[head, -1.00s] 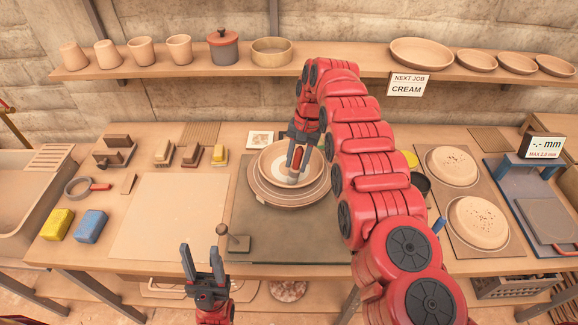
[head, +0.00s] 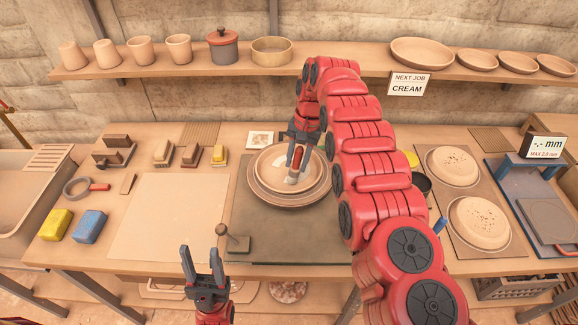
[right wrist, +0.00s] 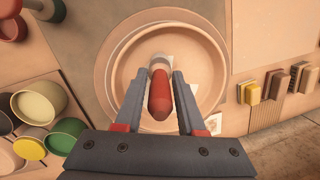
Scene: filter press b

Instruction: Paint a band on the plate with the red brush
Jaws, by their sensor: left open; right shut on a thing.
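The round clay plate (head: 318,172) rests on a wider round base (head: 268,196) on the dark board. A small white patch of paint shows on it left of the brush. My right gripper (head: 297,162) is shut on the red brush (head: 299,155) and holds it over the plate, tip down. In the right wrist view the brush (right wrist: 160,95) stands between the fingers of the gripper (right wrist: 159,80) above the plate (right wrist: 205,60). White patches show beside it, partly hidden. Whether the tip touches cannot be told. My left gripper (head: 202,262) is open and empty near the front edge.
A small stamp-like tool (head: 232,240) stands on the dark board, left of the front. Paint pots (right wrist: 40,108) stand beside the plate, partly behind my right arm. Sponges (head: 55,225) and other brushes (head: 190,155) lie left. The pale board (head: 165,215) is clear.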

